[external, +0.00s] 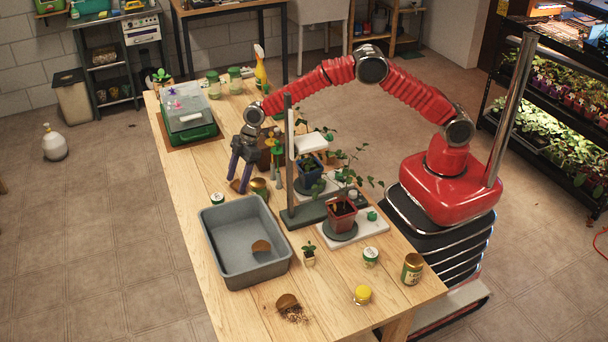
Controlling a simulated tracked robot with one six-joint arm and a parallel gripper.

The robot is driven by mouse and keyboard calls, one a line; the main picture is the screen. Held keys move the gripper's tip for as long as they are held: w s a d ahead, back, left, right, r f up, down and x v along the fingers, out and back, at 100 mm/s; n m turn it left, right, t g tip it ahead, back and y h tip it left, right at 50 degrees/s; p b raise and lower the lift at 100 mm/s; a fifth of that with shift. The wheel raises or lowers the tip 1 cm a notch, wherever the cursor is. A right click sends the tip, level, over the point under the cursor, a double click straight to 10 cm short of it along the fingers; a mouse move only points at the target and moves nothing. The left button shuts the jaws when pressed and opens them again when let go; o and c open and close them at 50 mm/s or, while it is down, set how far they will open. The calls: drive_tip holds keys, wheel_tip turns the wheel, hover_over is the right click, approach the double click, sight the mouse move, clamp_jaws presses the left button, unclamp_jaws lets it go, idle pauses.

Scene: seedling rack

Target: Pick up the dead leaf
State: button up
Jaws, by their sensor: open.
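My gripper (238,185) hangs fingers down over the far part of the wooden table, beyond the grey tub. Its two fingers are apart and I see nothing between them. I cannot make out a dead leaf for certain. A small brown piece (261,246) lies inside the grey tub (215,267), and I cannot tell whether it is a leaf. Seedlings stand in a red pot (343,214) and a blue pot (311,170), to the right of my gripper. Foliage and the stand hide parts of that area.
A dark stand with a post (289,160) rises right of my gripper. A green-based propagator (190,135) sits at the far left.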

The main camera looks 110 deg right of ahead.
drive_tip(key=shift+w+f, duration=0.2)
drive_tip(key=shift+f, duration=0.1)
drive_tip(key=shift+c, duration=0.3)
drive_tip(key=c, duration=1.1)
